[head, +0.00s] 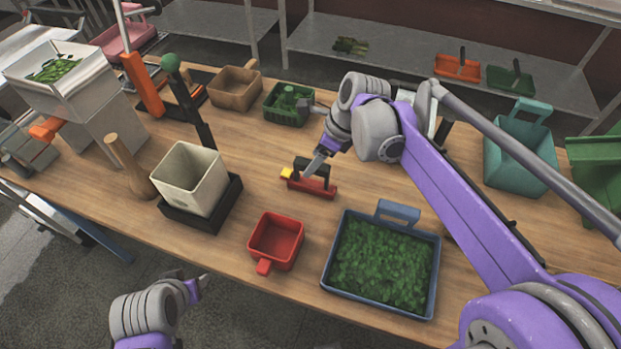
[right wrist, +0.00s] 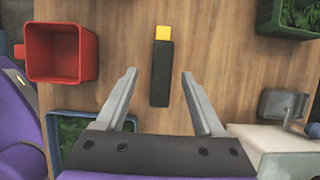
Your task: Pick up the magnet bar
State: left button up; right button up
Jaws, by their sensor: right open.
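The magnet bar (head: 322,190) lies on the wooden table, red with a black handle on top and a yellow end. In the right wrist view its black handle (right wrist: 160,80) and yellow end show between the fingers, seen from above. My right gripper (head: 313,166) is open and empty, close to the bar; its fingertips (right wrist: 159,74) lie to either side of the handle in the picture. I cannot tell the exact height gap. My left gripper (head: 202,284) is at the lower left, off the table's front edge; its finger opening is unclear.
A red scoop box (head: 277,240) and a blue tray of green leaves (head: 328,277) stand near the front edge. A cream bin (head: 187,177) on a black stand is left of the bar. A green basket (head: 286,103) is behind it. Bare wood surrounds the bar.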

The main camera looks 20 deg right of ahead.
jog(key=shift+x, duration=3.15)
jog(key=shift+d, duration=0.1)
grip_shut()
